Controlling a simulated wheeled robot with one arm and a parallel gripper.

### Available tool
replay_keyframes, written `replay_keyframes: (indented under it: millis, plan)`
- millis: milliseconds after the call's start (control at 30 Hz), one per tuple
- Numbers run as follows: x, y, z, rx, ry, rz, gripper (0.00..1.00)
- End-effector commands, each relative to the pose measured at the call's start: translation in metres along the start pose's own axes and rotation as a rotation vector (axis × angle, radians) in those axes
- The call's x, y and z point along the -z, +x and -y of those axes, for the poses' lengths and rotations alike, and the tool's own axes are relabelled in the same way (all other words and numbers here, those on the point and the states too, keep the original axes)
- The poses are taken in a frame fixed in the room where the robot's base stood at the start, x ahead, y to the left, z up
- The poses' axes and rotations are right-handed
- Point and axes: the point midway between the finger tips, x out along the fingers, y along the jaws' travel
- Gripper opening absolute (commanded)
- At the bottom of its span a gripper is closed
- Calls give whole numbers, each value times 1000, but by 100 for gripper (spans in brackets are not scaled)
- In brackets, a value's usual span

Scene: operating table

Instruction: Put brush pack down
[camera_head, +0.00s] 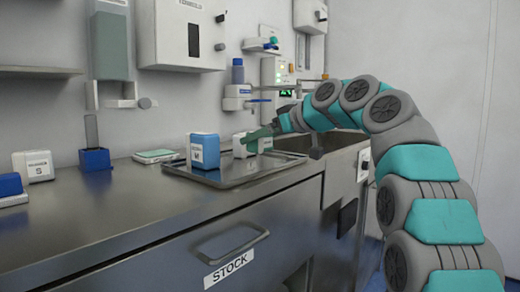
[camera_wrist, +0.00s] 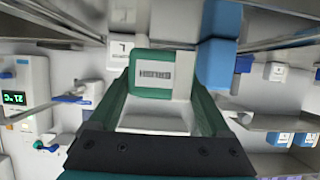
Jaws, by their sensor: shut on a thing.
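My gripper (camera_wrist: 158,97) has its two green fingers on either side of the brush pack (camera_wrist: 152,92), a green and white pack with a printed label. It is shut on the pack. In the head view my gripper (camera_head: 262,134) is above the right part of the metal tray (camera_head: 226,178) on the counter. Its green fingers and the pack are hard to tell apart there. Whether the pack touches the tray cannot be told.
A blue box with a white label (camera_head: 203,151) stands on the tray, left of my gripper. A white box (camera_head: 241,146) is close beside the fingers. A flat green and white pack (camera_head: 157,156) lies left of the tray. A sink (camera_head: 300,143) is at the right.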

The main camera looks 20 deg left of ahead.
Motion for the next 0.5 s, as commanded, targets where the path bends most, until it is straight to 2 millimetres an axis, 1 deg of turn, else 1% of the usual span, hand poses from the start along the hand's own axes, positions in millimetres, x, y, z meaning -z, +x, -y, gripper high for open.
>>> replay_keyframes:
  millis: [333, 500]
  plan:
    - [-25, 10, 1, 2, 2, 3, 28]
    - [-32, 13, 0, 0, 2, 0, 28]
